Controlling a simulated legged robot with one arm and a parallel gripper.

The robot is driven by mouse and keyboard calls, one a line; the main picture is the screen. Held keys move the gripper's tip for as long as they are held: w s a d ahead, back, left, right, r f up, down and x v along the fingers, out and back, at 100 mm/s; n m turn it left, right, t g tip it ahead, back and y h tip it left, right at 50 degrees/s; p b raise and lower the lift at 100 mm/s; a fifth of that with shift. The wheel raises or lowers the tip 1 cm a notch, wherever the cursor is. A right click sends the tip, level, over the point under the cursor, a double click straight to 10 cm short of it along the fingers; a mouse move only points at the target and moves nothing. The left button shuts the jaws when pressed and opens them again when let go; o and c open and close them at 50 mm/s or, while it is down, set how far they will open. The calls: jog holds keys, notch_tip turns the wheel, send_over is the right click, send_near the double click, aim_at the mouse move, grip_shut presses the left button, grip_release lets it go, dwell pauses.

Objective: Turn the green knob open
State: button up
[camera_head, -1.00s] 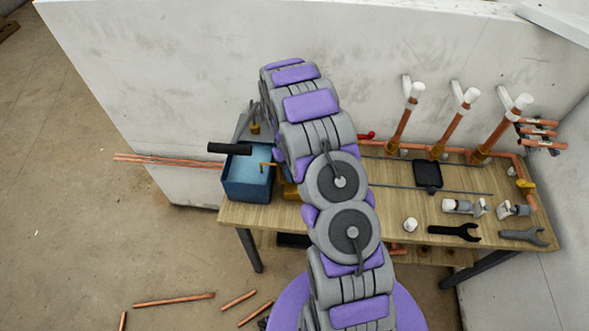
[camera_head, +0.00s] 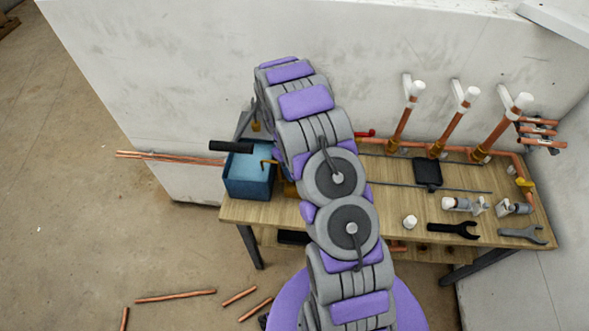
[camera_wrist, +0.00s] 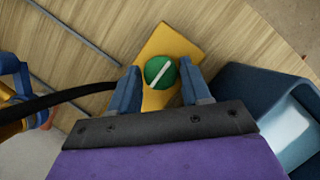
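The green knob (camera_wrist: 160,71) is round with a pale bar across its face. It shows in the wrist view in front of a yellow-orange plate (camera_wrist: 168,42) on the wooden table. My gripper (camera_wrist: 160,82) is open, with one blue-grey finger on each side of the knob. The right finger looks very close to the knob and the left has a small gap; I cannot tell whether either touches. In the head view my arm hides the knob and my fingers.
A blue bin (camera_head: 248,180) stands at the table's left end, close to my gripper's right in the wrist view (camera_wrist: 262,92). Upright copper pipes (camera_head: 446,130) line the table's back. Wrenches (camera_head: 454,230) and fittings lie at the right. A dark cable (camera_wrist: 65,98) crosses left of my gripper.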

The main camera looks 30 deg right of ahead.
jog(key=shift+o, duration=1.3)
jog(key=p+v, duration=0.1)
jog(key=v, duration=1.6)
jog(key=shift+w+r, duration=0.15)
